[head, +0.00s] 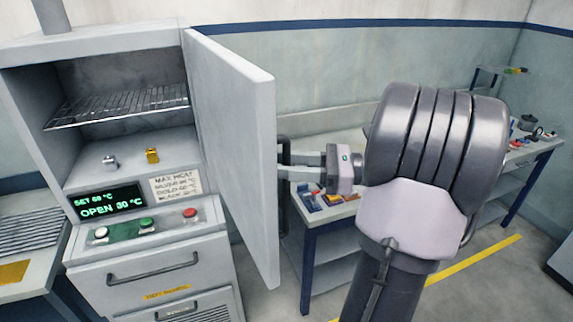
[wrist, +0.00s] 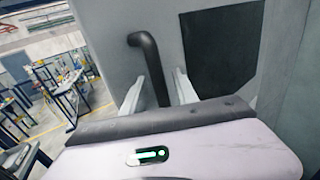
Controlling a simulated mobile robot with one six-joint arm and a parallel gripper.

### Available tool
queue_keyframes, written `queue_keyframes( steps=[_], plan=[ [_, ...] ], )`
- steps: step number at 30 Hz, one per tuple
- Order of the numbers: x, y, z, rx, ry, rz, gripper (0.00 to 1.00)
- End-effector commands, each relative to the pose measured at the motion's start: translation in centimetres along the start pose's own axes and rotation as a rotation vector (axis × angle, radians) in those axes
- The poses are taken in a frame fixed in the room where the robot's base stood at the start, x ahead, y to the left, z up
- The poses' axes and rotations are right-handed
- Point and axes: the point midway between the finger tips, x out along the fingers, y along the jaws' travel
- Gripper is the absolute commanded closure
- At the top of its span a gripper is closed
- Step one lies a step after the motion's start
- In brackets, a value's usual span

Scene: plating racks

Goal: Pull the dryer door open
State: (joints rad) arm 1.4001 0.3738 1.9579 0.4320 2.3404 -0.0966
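The dryer (head: 150,255) stands at the left in the head view with its grey door (head: 235,130) swung wide open to the right. Its chamber is exposed and its display (head: 110,203) reads OPEN. The black door handle (head: 284,205) is on the door's outer face, partly hidden by the door edge. In the wrist view the handle (wrist: 147,55) runs down between the fingers of my gripper (wrist: 160,88). The fingers are apart on either side of it, with a gap at the right finger. In the head view my gripper (head: 302,166) is beside the door's outer face.
A wire rack (head: 120,105) and two small pieces, one silver (head: 110,161) and one gold (head: 152,155), are inside the chamber. A blue-legged table (head: 330,222) with small items stands behind my gripper. A side bench (head: 30,235) is left of the dryer.

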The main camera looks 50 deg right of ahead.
Motion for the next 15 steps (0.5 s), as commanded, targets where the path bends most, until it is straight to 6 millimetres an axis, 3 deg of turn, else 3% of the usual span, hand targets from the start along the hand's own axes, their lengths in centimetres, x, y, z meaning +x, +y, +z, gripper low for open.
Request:
queue_keyframes(
  steps=[15],
  plan=[
    [-0.62,-0.02,-0.07,0.000,0.001,-0.001,0.62]
  ],
)
